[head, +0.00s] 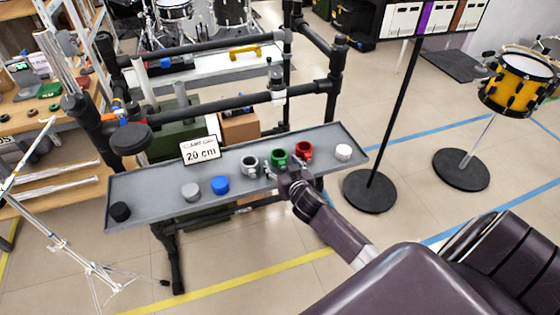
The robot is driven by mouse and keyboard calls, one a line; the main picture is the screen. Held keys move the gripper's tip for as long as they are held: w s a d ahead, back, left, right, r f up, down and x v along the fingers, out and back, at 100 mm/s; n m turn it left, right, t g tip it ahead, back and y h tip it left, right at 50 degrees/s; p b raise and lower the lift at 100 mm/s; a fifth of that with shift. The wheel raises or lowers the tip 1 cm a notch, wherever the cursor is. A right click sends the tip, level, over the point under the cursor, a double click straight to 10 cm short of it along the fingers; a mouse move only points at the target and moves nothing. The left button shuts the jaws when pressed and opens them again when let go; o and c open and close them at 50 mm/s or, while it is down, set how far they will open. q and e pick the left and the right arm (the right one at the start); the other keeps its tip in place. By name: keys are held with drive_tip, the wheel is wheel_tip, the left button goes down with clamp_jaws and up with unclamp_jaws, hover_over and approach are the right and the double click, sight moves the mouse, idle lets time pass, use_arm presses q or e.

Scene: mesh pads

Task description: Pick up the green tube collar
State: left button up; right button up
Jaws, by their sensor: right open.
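The green tube collar (279,155) stands on a long grey tray (140,187), between a grey-white collar (249,163) on its left and a red collar (304,148) on its right. My right gripper (281,168) comes in from the lower right and is open at the near side of the green collar. Its fingers overlap the collar's lower edge in the picture, and I cannot tell whether they touch it. My left gripper is not in view.
On the tray are a white cap (343,152), a blue cap (220,185), a grey cap (190,191) and a black cap (120,211). A "20 cm" sign (200,150) stands at the tray's back edge. Black rails (215,103) run behind the tray. A black stand (370,190) is to the right.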

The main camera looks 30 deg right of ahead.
drive_tip(key=shift+w+f, duration=0.1)
drive_tip(key=shift+w, duration=0.1)
drive_tip(key=shift+c, duration=0.7)
clamp_jaws()
